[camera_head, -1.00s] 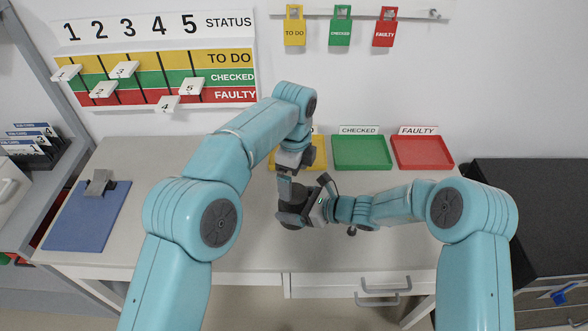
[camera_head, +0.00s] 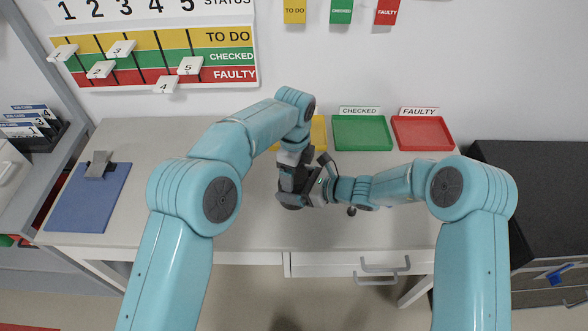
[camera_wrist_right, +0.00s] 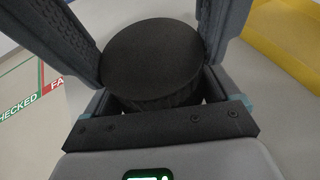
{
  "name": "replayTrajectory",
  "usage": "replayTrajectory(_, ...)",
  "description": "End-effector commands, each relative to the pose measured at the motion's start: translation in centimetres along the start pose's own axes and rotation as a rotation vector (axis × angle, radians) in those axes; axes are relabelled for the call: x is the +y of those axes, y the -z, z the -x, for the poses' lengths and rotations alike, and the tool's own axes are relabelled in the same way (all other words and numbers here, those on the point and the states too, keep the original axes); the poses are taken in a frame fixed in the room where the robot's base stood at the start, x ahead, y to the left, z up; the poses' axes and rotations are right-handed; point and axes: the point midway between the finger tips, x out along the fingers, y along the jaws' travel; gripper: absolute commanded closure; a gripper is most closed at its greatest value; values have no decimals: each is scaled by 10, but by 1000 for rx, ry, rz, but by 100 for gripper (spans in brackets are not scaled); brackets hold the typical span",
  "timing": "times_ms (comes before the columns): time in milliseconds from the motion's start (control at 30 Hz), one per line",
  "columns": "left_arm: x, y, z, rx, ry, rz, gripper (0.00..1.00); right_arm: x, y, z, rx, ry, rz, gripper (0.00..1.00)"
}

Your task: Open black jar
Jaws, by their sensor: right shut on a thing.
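My right gripper (camera_wrist_right: 155,85) is shut on the black jar, with one finger on each side of it. In the right wrist view the jar's round, flat dark top (camera_wrist_right: 152,52) faces the camera, with a ridged side below it. In the head view the right gripper (camera_head: 312,188) comes in from the right over the middle of the table. My left gripper (camera_head: 291,178) points down just above and against the jar area. Its fingers are dark and overlap the jar and right gripper, so its opening and any contact are unclear. The jar is mostly hidden there.
Yellow (camera_head: 318,135), green (camera_head: 362,134) and red (camera_head: 422,133) trays stand along the table's back. A blue clipboard (camera_head: 88,205) lies at the left. A status board (camera_head: 160,55) hangs on the wall. The table's front middle is clear, above drawers.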

Motion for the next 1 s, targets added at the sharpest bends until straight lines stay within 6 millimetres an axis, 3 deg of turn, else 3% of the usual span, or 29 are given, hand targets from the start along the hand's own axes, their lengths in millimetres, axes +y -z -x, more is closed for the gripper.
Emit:
replayTrajectory(300,1,0,0,0,-3,269,59,-2,0,0,0,4,-2,96)
replayTrajectory(600,1,1,0,0,-5,296,59,-2,0,1,0,5,-2,96)
replayTrajectory(633,1,1,0,0,-4,295,12,-2,0,1,0,5,-2,96)
replayTrajectory(667,1,1,0,0,-4,295,3,-2,0,1,0,5,-2,96)
replayTrajectory(1000,0,1,6,0,-2,294,0,-1,0,0,-1,3,-1,96)
